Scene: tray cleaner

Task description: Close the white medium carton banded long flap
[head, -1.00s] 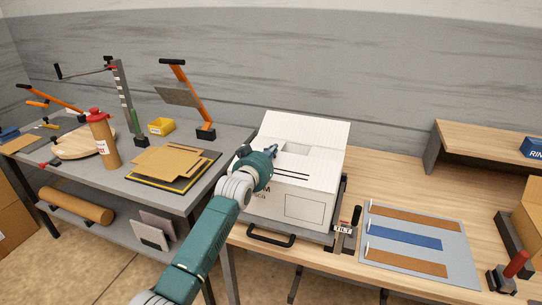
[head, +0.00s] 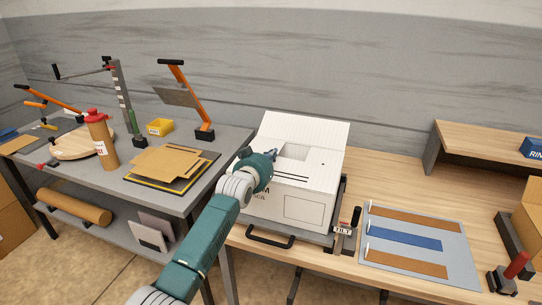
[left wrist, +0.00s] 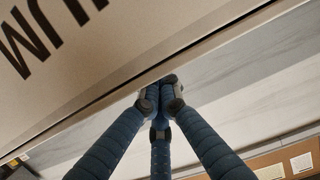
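The white carton (head: 310,205) stands on the bench with its top partly open. A plain long flap (head: 305,130) stands up at its back, leaning away. The banded flap (head: 312,178), marked with dark lines, is at the front of the top, low and partly hidden behind my left gripper. A grey opening (head: 296,151) shows behind it. My left gripper (head: 245,153) is at the carton's left front edge. In the left wrist view its blue fingers (left wrist: 164,90) are drawn together at the tips, with nothing seen between them, close beside a lettered carton panel (left wrist: 70,50). Contact is unclear.
The carton sits in a dark tilt tray with a front handle (head: 270,240) and a lever (head: 347,228) at its right. A grey mat (head: 415,270) with brown and blue strips lies right. The left table holds cardboard sheets (head: 165,162) and a brown bottle (head: 102,142).

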